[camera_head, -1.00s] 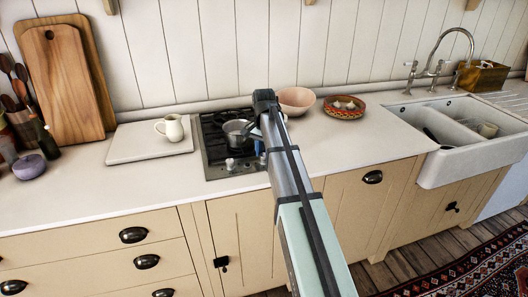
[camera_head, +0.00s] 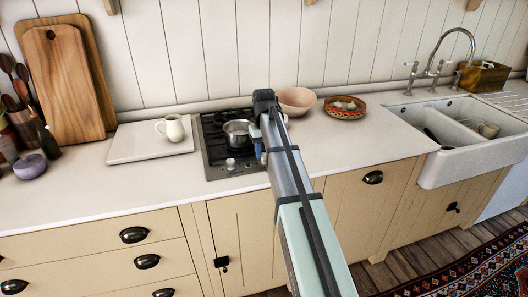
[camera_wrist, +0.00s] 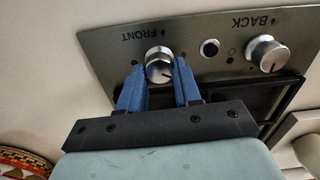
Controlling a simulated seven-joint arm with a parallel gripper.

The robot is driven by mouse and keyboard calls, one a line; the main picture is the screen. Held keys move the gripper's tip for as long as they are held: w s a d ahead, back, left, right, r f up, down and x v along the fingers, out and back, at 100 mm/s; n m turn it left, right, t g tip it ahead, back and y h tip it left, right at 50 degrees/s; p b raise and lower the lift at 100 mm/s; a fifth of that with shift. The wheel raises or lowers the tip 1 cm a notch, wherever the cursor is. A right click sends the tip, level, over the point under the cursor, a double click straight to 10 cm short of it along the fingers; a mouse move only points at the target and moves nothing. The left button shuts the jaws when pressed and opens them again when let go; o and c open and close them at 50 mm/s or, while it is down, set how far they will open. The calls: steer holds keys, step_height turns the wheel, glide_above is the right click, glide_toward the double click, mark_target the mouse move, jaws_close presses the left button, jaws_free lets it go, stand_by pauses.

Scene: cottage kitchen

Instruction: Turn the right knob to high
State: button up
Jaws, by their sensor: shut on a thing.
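The right knob (camera_wrist: 158,56), round and silver, sits on the hob's steel panel (camera_wrist: 110,52) beside the upside-down word FRONT in the wrist view. My gripper (camera_wrist: 160,70) has its blue fingers on either side of this knob, shut on it. In the head view my gripper (camera_head: 257,150) is at the hob's front right and hides most of that knob. The left knob, marked BACK (camera_wrist: 267,53), is untouched; it also shows in the head view (camera_head: 231,164). I cannot clearly read the right knob's pointer setting.
A metal saucepan (camera_head: 237,133) stands on the hob close to my gripper. A pink bowl (camera_head: 297,100) and a patterned dish (camera_head: 344,107) are to the right. A white board (camera_head: 130,149) with a cream jug (camera_head: 172,127) lies left.

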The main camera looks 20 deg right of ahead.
mark_target(263, 154)
steer(key=n, duration=0.6)
steer(key=shift+a+n, duration=0.1)
steer(key=shift+n, duration=0.2)
stand_by(0.5)
steer(key=o, duration=0.8)
steer(key=shift+c, duration=0.2)
steer(key=shift+r, duration=0.1)
step_height(263, 154, up, 14)
steer(key=shift+f, duration=0.2)
